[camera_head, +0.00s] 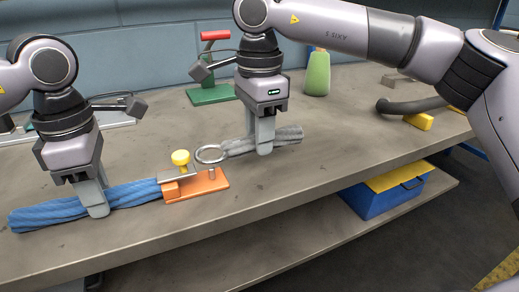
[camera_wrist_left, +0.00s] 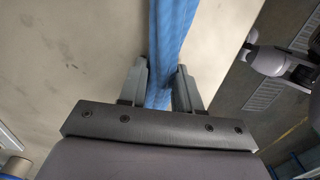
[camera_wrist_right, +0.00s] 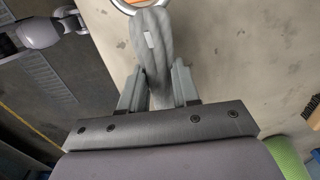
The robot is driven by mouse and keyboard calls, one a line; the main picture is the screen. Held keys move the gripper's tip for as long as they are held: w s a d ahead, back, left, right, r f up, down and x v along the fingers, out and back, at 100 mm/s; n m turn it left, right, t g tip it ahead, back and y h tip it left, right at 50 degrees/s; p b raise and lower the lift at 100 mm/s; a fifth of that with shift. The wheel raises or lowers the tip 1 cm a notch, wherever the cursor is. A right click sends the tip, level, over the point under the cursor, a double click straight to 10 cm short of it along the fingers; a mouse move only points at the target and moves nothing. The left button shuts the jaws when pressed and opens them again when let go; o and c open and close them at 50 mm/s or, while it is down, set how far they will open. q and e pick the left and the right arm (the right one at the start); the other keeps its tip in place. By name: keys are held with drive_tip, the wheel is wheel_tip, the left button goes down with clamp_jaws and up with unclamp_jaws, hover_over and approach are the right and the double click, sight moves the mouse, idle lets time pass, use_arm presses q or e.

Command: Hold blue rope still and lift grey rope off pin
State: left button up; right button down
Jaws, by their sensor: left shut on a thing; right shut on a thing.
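The blue rope (camera_head: 50,214) lies on the bench at the left, its right end at the orange block (camera_head: 205,185). My left gripper (camera_head: 97,208) is shut around it; the left wrist view shows the blue rope (camera_wrist_left: 172,40) between the fingers. The grey rope (camera_head: 288,134) has a metal ring (camera_head: 211,154) at its left end. My right gripper (camera_head: 264,149) is shut on the grey rope, also seen in the right wrist view (camera_wrist_right: 155,55). The short pin (camera_head: 211,172) stands on the orange block; the ring appears above and behind it, apart from it.
A green-based stand with a red handle (camera_head: 213,70) and a green bottle (camera_head: 317,74) stand at the back. A dark curved hose (camera_head: 410,104) and a yellow block (camera_head: 420,121) lie at the right. A blue and yellow box (camera_head: 385,195) is on the lower shelf.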

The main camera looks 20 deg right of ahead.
wheel_tip(320, 180, up, 6)
drive_tip(key=shift+r, duration=0.15)
use_arm(q)
drive_tip(key=o, duration=1.2)
drive_tip(key=shift+c, duration=0.2)
drive_tip(key=shift+r, duration=0.1)
wheel_tip(320, 180, up, 12)
